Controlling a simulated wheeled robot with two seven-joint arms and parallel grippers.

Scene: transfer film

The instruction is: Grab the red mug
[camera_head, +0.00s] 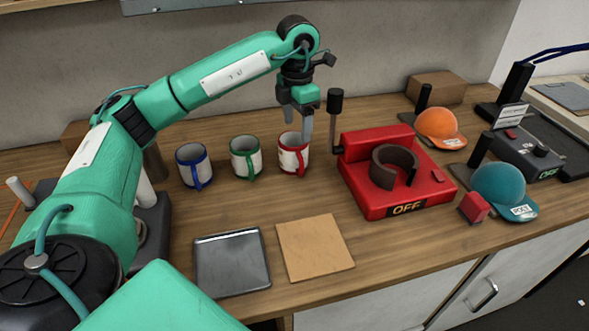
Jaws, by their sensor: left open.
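The red mug (289,162) is white with a red rim and a red handle. It stands upright on the wooden table, at the right end of a row with a green mug (245,160) and a blue mug (193,168). My left gripper (294,128) points down at the red mug from above, its fingers apart. One finger appears in front of the mug's upper part. I cannot tell whether it touches the mug. My right gripper is not in view.
A red press (372,202) marked OFF, with an upright black-knobbed lever, stands just right of the red mug. A dark square plate (232,281) and a tan square sheet (314,262) lie in front. Orange (440,127) and teal (499,187) caps are at the right.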

